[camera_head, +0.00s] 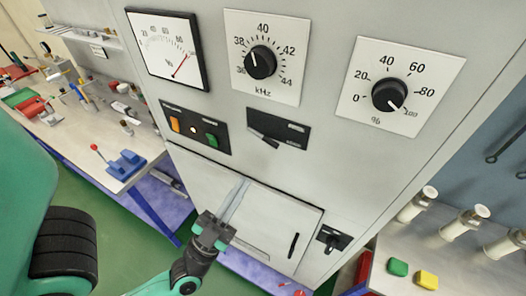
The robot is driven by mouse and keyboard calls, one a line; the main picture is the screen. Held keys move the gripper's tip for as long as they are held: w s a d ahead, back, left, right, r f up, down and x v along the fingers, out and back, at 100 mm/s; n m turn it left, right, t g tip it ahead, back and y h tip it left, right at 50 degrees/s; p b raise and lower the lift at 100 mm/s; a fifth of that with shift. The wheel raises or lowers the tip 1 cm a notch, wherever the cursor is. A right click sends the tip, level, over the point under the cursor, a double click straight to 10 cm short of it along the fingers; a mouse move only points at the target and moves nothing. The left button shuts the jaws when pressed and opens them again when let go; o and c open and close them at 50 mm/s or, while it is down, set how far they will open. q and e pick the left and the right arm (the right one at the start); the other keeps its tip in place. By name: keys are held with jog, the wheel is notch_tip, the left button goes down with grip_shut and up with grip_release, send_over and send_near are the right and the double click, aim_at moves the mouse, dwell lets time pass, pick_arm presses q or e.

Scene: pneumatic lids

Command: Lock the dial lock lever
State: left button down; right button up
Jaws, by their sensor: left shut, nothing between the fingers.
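A grey cabinet front (330,180) fills the middle of the head view. The kHz dial has a round black knob. My left gripper (215,230) is shut and empty, low in front of the cabinet doors, well below the lever and apart from it. My right gripper is not in view.
A needle meter (174,48), a percent dial (391,95) and a switch panel (195,128) with orange and green switches are on the cabinet. A rotary handle (334,239) sits lower right. Cluttered benches stand left (150,178) and right (385,280).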

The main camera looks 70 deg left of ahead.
aim_at(264, 138)
pick_arm(q)
jog(key=w+a+r, duration=0.2)
jog(key=w+a, duration=0.3)
jog(key=w, duration=0.1)
jog(key=shift+w+a+r, duration=0.3)
jog(key=shift+a, duration=0.05)
jog(key=shift+f+b, duration=0.1)
jog(key=shift+b, duration=0.2)
